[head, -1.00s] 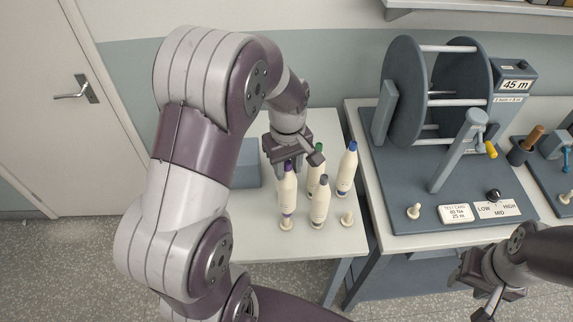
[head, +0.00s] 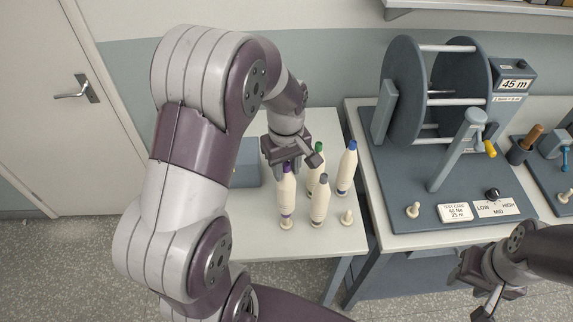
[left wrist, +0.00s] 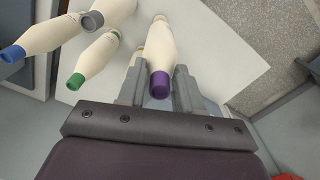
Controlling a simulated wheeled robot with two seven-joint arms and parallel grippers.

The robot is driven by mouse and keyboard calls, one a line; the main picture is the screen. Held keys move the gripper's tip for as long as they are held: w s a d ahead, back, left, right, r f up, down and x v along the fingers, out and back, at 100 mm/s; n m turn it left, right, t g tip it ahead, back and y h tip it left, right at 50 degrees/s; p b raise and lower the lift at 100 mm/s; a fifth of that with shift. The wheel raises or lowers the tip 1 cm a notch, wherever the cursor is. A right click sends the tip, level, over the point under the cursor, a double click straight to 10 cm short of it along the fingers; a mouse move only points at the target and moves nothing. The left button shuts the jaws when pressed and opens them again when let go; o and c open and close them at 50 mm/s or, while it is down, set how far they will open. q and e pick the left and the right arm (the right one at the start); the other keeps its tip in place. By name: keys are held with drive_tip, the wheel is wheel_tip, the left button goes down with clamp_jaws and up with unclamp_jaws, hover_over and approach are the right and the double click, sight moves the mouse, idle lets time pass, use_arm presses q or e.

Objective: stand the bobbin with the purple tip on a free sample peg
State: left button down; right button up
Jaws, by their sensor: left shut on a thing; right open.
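The cream bobbin with the purple tip (head: 287,192) is upright at the front left of the small white table. My left gripper (head: 289,162) is shut on it near its top. The wrist view shows the purple end (left wrist: 160,85) between the two fingers. The bobbin's lower end is at a small cream peg (head: 286,225), lined up over it; I cannot tell whether it is fully seated. A free peg (head: 347,217) stands at the table's front right. My right gripper (head: 480,285) is open and empty at the lower right, away from the bobbins.
Bobbins with grey (head: 320,203), green (head: 315,174) and blue (head: 347,170) tips stand close on the right. A blue-grey box (head: 247,165) is behind my left arm. The winding machine (head: 430,95) stands on the right table, with another peg (head: 413,210) on its base.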

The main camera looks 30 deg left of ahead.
sight(286, 181)
use_arm(q)
drive_tip(key=shift+f, duration=0.1)
idle(0.3)
drive_tip(key=shift+f+b, duration=1.85)
drive_tip(key=shift+f, duration=0.8)
drive_tip(key=c, duration=0.7)
unclamp_jaws()
drive_tip(key=shift+r, duration=0.1)
wheel_tip(286, 181, up, 7)
drive_tip(key=shift+b, duration=0.9)
wheel_tip(286, 181, up, 6)
drive_tip(key=p, duration=0.4)
drive_tip(key=shift+f, duration=0.2)
